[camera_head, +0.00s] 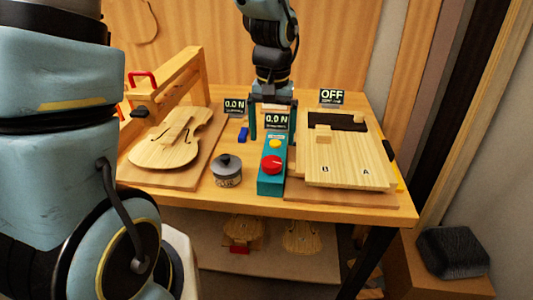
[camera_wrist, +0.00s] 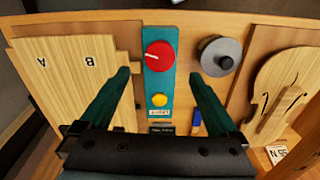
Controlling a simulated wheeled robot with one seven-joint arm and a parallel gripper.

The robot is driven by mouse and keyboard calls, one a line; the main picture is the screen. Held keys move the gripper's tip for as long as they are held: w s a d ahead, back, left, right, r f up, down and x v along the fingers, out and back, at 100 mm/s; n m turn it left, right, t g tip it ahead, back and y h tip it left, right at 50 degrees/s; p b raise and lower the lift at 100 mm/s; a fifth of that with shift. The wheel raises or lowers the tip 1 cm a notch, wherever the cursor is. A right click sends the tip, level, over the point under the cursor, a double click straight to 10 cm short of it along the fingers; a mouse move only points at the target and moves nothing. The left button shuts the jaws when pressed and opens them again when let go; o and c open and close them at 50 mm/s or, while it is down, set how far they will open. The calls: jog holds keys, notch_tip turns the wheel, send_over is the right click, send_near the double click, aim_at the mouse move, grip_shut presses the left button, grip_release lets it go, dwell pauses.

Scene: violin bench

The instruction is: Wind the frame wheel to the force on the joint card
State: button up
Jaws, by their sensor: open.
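My gripper (camera_head: 272,137) is open and empty, pointing down over the back part of a teal control box. In the wrist view its fingertips (camera_wrist: 159,76) stand apart on either side of that box (camera_wrist: 149,82). The box carries a red knob (camera_head: 271,165) with a white mark, a yellow button (camera_head: 275,144) and a display (camera_head: 277,122) reading 0.0 N. A wooden frame (camera_head: 181,78) with a red handle (camera_head: 143,75) stands over the violin body (camera_head: 165,150) at left. Another display (camera_head: 235,106) reads 0.0 N. I cannot make out a wheel or joint card clearly.
A grey lidded pot (camera_head: 227,172) and a small blue block (camera_head: 243,134) sit left of the box. At right, boards marked A and B (camera_head: 345,170) lie below a display (camera_head: 332,97) reading OFF. A lower shelf holds more violin parts (camera_head: 302,236).

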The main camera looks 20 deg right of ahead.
aim_at(272, 161)
notch_tip(272, 161, down, 8)
jog(key=shift+r+p, duration=0.1)
jog(key=shift+p, duration=0.45)
jog(key=c, duration=1.4)
jog(key=shift+o, duration=0.2)
jog(key=m, duration=0.4)
jog(key=shift+p, duration=0.3)
jog(key=o, duration=1.4)
jog(key=shift+c, duration=0.2)
jog(key=shift+r, duration=0.1)
notch_tip(272, 161, up, 11)
jog(key=b, duration=0.1)
jog(key=shift+b, duration=0.35)
jog(key=shift+w+f, duration=0.1)
jog(key=shift+f, duration=0.1)
